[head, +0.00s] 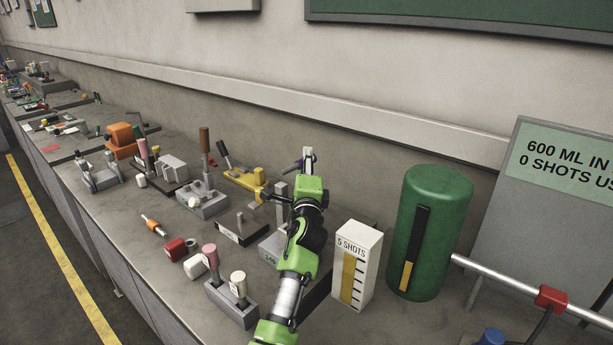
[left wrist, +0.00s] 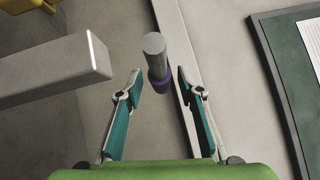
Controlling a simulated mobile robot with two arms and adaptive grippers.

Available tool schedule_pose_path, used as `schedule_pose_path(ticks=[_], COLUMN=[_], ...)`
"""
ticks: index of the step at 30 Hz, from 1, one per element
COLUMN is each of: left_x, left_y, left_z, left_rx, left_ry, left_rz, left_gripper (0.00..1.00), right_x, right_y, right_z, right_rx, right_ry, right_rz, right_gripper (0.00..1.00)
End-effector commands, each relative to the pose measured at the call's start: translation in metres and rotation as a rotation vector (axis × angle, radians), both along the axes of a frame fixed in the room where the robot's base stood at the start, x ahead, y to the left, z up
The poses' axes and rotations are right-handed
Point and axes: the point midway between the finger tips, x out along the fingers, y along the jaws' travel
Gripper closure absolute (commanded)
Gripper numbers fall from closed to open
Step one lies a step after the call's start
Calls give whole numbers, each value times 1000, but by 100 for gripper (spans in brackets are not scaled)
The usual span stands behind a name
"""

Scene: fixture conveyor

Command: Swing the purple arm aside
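My left gripper (head: 303,164) reaches up over the bench from the bottom middle of the head view. In the left wrist view it (left wrist: 160,88) is open, with its two teal-padded fingers apart. A purple piece with a grey cylindrical end (left wrist: 157,62) sits between and just beyond the fingertips, and no finger visibly grips it. The rest of the purple arm is hidden or cannot be made out. In the head view a small dark purple part (head: 293,167) shows beside the gripper. My right gripper is in neither view.
A grey post (head: 281,191) stands left of my gripper; a large grey bar (left wrist: 55,70) is close by in the wrist view. A yellow fixture (head: 243,181) is left. A white "5 SHOTS" gauge (head: 357,265) and green tank (head: 447,235) stand right. The wall is behind.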

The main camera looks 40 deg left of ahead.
Motion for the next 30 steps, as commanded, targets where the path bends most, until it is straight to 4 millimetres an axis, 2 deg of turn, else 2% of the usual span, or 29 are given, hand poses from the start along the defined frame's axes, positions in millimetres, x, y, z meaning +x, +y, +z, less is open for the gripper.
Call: schedule_pose_path(ticks=[9, 15, 21, 30], left_x=[-53, -79, -89, -89], left_y=[-37, -56, -63, -63], left_z=[-11, -15, -15, -15], left_rx=[-2, -1, -1, -1], left_ry=[3, 2, 0, 0], left_rz=[-2, -2, -1, -1], left_gripper=[66, 66, 66, 66], right_x=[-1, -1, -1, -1], right_y=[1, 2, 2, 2], right_z=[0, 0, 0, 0], right_rx=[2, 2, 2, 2], right_ry=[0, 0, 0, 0], right_rz=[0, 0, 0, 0], right_gripper=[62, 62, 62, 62])
